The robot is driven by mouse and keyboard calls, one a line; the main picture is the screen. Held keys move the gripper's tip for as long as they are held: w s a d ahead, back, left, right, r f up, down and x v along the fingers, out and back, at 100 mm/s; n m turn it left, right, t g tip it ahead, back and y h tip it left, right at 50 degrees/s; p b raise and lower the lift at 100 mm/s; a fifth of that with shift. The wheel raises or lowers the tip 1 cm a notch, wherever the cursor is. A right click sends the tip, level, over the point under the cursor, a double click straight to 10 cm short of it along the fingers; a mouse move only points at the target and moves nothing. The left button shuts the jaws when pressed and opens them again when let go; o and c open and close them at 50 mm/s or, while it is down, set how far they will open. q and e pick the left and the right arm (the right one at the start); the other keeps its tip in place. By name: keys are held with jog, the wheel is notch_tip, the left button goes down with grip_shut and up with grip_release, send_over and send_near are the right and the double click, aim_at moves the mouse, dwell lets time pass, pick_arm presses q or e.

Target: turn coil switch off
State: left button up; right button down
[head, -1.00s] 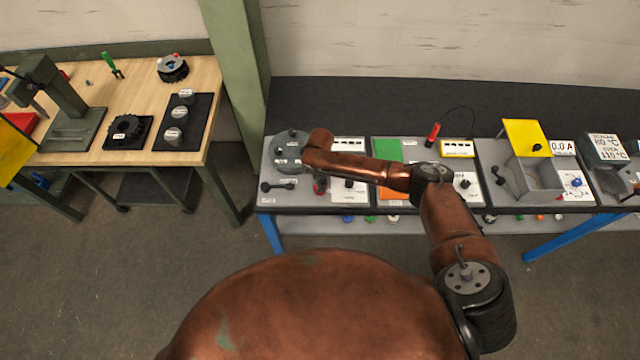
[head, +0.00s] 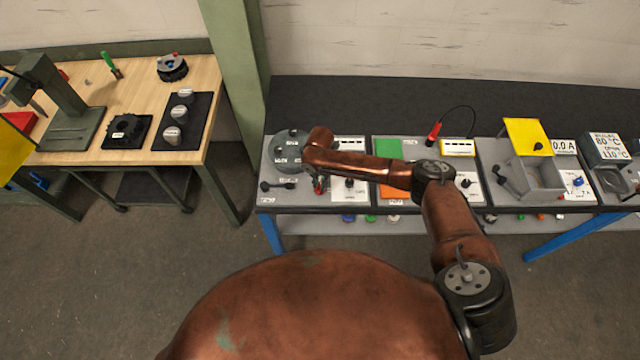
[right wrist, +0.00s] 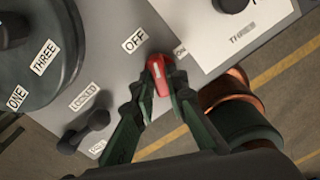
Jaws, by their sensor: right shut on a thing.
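The coil switch, a red lever (right wrist: 160,72), shows between the fingertips of my right gripper (right wrist: 158,88) in the right wrist view. The gripper is shut on it. The OFF label (right wrist: 134,40) lies just to the upper left of the lever, and the ON label (right wrist: 180,51) to its upper right, partly covered. The lever's base is hidden, so I cannot tell its exact setting. In the head view the red lever (head: 318,187) is small at the front of the left panel, under my right wrist. My left gripper is not in view.
A round dial plate (right wrist: 40,50) marked ONE and THREE and a black knob lever (right wrist: 88,130) by the LOCKED label are close on the left. A white plate with a black knob (right wrist: 232,4) is close on the right. Another bench (head: 200,140) stands left.

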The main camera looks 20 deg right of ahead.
jog(key=n+b, duration=0.1)
jog(key=n, duration=0.3)
jog(key=shift+n, duration=0.4)
dwell(0.4)
jog(key=c, duration=1.9)
grip_release()
jog(key=shift+c, duration=0.2)
jog(key=shift+r, duration=0.1)
notch_tip(320, 180, up, 12)
